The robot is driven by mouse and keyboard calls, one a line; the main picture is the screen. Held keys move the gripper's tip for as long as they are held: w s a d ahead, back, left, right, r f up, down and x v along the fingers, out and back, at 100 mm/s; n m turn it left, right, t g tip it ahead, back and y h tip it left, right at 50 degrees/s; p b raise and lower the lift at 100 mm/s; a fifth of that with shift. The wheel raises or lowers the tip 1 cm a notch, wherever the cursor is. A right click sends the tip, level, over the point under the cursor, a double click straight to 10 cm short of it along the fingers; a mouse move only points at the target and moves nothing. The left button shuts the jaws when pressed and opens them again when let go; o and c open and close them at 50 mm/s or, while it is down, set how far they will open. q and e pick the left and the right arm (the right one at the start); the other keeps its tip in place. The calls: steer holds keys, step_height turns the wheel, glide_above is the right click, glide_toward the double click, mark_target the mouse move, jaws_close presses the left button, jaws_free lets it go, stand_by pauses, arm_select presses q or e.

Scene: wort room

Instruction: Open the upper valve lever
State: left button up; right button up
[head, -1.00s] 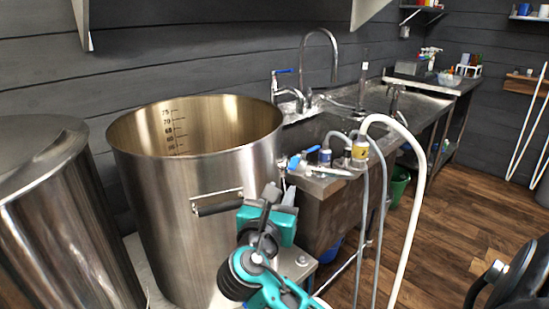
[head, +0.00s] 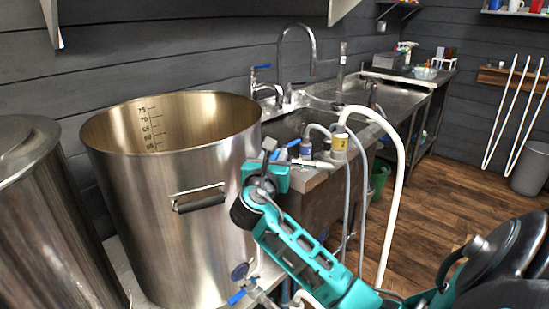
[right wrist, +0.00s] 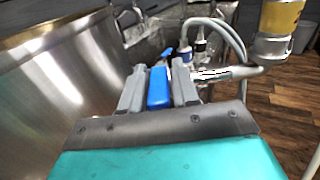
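The upper valve lever has a blue handle, seen in the right wrist view (right wrist: 158,88) between the two grey fingers of my right gripper (right wrist: 159,92). The fingers lie close along both sides of the handle and look shut on it. In the head view my right gripper (head: 271,150) is just right of the big steel kettle (head: 180,225), near its rim height; my gripper and arm mostly hide the valve there. A lower valve with a blue lever (head: 236,297) and a round gauge (head: 240,270) shows below, low on the kettle. My left gripper is not in view.
A kettle side handle (head: 199,198) sticks out left of my right arm. A second steel vessel (head: 40,230) stands far left. Behind my gripper is a steel sink bench with a yellow-labelled fitting (head: 339,139) and a white hose (head: 398,200).

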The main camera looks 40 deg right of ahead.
steer(key=shift+c, duration=0.2)
jaws_close()
steer(key=shift+f, duration=0.1)
